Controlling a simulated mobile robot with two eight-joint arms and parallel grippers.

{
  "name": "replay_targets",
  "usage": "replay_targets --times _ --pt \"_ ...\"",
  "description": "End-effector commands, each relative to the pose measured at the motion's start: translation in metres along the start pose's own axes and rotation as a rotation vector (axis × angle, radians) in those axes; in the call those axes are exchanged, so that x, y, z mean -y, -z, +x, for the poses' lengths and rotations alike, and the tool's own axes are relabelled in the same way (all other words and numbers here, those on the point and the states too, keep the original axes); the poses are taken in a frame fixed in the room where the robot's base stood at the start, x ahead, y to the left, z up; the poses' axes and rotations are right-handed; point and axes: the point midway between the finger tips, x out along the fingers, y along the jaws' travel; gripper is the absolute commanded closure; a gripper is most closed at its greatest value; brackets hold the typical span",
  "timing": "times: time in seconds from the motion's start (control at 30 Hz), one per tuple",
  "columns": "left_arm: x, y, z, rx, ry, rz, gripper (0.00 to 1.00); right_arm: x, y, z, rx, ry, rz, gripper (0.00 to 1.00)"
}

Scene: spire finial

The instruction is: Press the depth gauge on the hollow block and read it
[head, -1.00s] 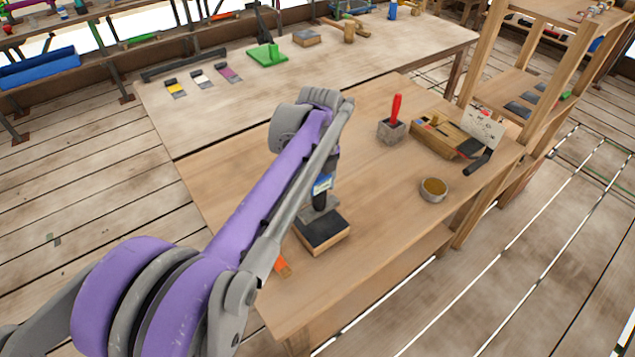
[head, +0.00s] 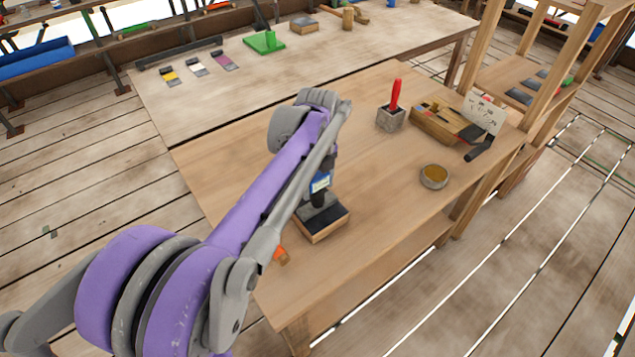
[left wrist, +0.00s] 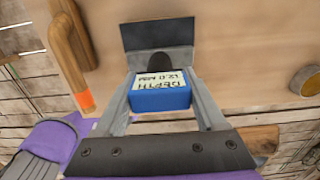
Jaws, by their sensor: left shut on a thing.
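My left gripper (head: 320,184) is shut on the blue depth gauge (left wrist: 160,98), mostly hidden behind my arm in the head view. The gauge has a white label with the word DEPTH and a smaller reading, upside down in the left wrist view; I cannot read the number surely. A black stem leads down from it to a grey plate (head: 326,211). Below is a wooden block with a dark top (head: 329,230), on the near table. The plate overlaps the block in view; I cannot tell whether they touch. No hollow shows in the block. My right gripper is not in view.
A grey holder (head: 390,118) with a red-handled tool, a wooden tray (head: 430,118), a card (head: 484,112) and a round bowl (head: 433,177) stand right on the table (head: 390,210). An orange-tipped wooden tool (left wrist: 84,100) lies near the block. The table's middle is clear.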

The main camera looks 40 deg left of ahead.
Motion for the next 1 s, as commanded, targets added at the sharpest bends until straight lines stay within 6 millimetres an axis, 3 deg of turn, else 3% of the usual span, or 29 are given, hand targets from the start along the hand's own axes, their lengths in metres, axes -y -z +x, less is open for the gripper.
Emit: replay_targets --times 0.03,0.17,0.47,0.57,1.0 --pt "0.000 0.000 0.000 0.000 0.000 0.000 0.24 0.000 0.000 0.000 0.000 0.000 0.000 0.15" --pt "0.000 0.000 0.000 0.000 0.000 0.000 0.01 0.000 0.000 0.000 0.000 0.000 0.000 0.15" --pt "0.000 0.000 -0.003 0.000 0.000 0.000 0.00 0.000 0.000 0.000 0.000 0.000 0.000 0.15" --pt "0.000 0.000 -0.014 0.000 0.000 0.000 0.00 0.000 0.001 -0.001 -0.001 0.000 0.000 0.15" --pt "0.000 0.000 -0.095 0.000 0.000 0.000 0.00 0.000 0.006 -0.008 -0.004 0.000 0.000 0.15"
